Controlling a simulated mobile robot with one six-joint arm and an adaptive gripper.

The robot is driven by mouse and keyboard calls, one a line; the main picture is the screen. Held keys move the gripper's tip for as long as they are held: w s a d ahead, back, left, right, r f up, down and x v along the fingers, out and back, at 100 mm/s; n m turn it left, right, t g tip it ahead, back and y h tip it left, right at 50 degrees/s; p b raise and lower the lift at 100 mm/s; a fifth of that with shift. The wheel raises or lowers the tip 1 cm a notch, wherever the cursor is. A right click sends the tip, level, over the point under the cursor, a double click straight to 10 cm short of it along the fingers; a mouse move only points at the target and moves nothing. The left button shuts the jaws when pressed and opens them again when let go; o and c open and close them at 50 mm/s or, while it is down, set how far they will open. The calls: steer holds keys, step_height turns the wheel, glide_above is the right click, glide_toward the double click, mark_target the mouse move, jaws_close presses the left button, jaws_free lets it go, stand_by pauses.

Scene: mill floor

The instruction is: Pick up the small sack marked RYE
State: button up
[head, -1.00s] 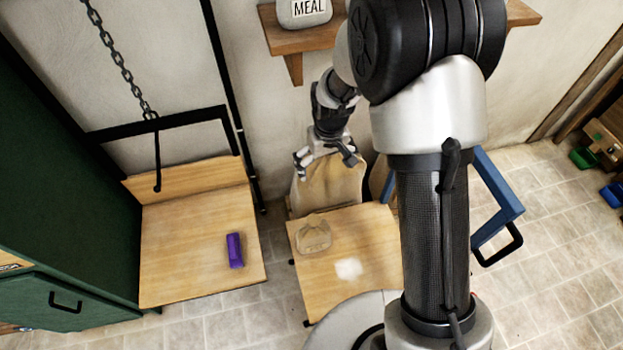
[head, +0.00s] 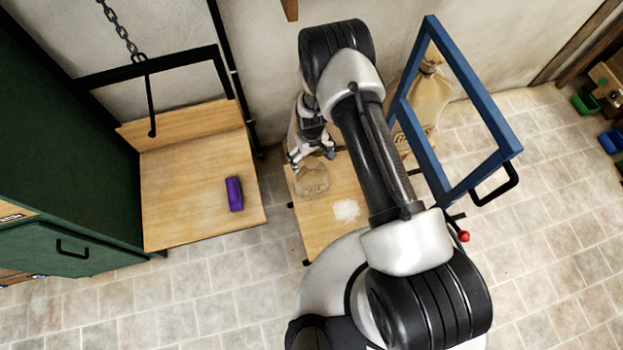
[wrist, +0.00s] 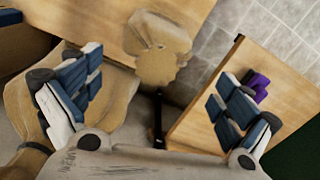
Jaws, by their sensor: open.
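A small tan sack (head: 312,180) sits on a low wooden platform (head: 318,228), near its back left part. I cannot read any mark on it. My gripper (head: 310,157) is just behind and above the sack in the head view and partly overlaps its top. In the wrist view the small sack (wrist: 160,45) lies beyond and between the spread fingers of the open gripper (wrist: 155,80). Nothing is between the fingers, and the gripper appears apart from the sack.
A white powder patch (head: 346,210) lies on the platform. A larger sack (wrist: 112,100) is close to the left finger in the wrist view. A purple block (head: 234,194) lies on the chained wooden platform (head: 185,215). A blue frame (head: 425,165) stands right, with a large sack (head: 430,95) behind.

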mark_target(312, 175)
steer(key=f+b, duration=0.1)
steer(key=f, duration=0.2)
steer(key=f+b, duration=0.1)
steer(key=f, duration=0.2)
steer(key=f+b, duration=0.1)
steer(key=f, duration=0.2)
steer(key=shift+w, duration=0.25)
steer(key=shift+r, duration=0.15)
steer(key=c, duration=2)
steer(key=shift+c, duration=0.2)
